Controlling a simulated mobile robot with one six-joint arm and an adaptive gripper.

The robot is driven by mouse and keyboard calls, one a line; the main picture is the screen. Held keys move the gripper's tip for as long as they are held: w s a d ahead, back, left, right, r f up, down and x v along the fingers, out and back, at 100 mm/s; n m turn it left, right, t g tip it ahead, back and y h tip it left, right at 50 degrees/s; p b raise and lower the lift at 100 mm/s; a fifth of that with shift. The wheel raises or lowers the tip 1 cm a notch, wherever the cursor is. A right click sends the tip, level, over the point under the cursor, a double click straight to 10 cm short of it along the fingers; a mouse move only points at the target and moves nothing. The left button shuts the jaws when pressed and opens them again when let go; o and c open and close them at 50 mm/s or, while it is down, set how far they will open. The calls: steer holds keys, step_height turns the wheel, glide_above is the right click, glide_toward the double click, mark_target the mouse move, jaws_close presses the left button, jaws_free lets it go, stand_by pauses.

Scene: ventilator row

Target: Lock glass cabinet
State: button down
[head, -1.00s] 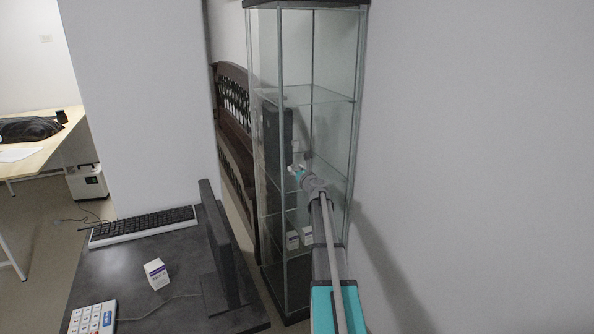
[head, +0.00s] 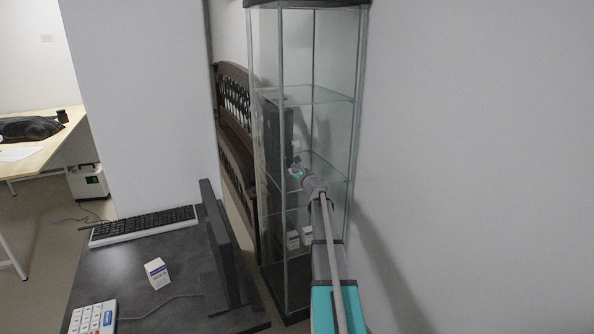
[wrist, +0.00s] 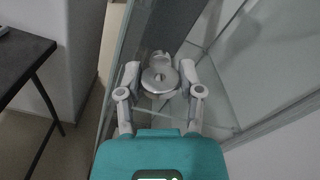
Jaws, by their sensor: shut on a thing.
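The tall glass cabinet (head: 318,125) stands against the wall in the head view, with clear panes, glass shelves and a dark top and base. My gripper (head: 296,172) is at the cabinet front, at about middle height. In the wrist view my gripper (wrist: 160,82) has its two fingers on either side of a round, shiny metal lock piece (wrist: 158,76) at the glass edge, and is shut on it. I cannot tell from the picture whether the lock is turned.
A dark desk (head: 130,255) with a keyboard (head: 143,225), a monitor (head: 222,245) and a small white box (head: 157,273) stands left of the cabinet. A white wall (head: 480,150) is close on the right. Small boxes (head: 299,238) sit inside the cabinet low down.

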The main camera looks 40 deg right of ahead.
steer(key=n, duration=0.6)
steer(key=shift+a+n, duration=0.1)
steer(key=shift+n, duration=0.2)
steer(key=n, duration=0.6)
steer(key=shift+f, duration=0.15)
steer(key=shift+c, duration=1.2)
jaws_free()
steer(key=v, duration=1.2)
steer(key=shift+f, duration=0.1)
